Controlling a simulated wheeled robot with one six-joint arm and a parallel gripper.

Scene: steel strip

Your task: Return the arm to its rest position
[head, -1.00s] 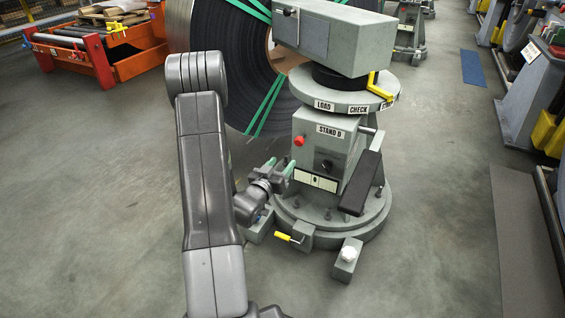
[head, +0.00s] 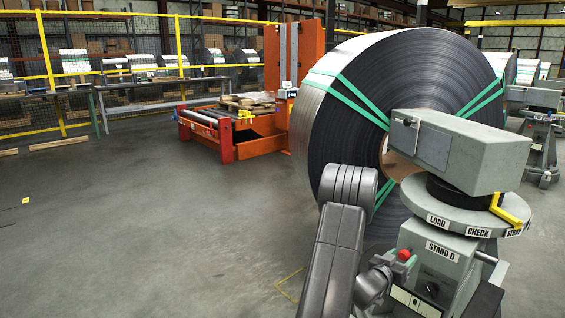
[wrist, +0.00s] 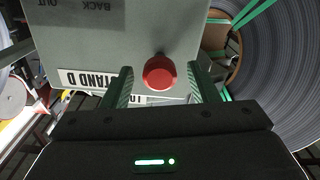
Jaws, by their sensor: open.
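My gripper (wrist: 160,78) is open in the wrist view. Its two green-padded fingers stand apart, with nothing held between them. A red knob (wrist: 159,72) on the grey box of Stand D (wrist: 125,32) shows in the gap between the fingers; I cannot tell how far beyond the tips it is. In the head view my arm is bent and comes down on the left side of Stand D (head: 440,275), with the red knob (head: 404,255) just right of the wrist. The fingers are small and partly hidden there, and the arm's lower part is cut off by the frame.
A large strapped steel coil (head: 335,120) stands close behind the arm and stand. The stand's round labelled plate (head: 470,215) and grey head box (head: 460,150) rise at the right. An orange roller cradle (head: 240,140) is further back. Open floor (head: 130,230) lies to the left.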

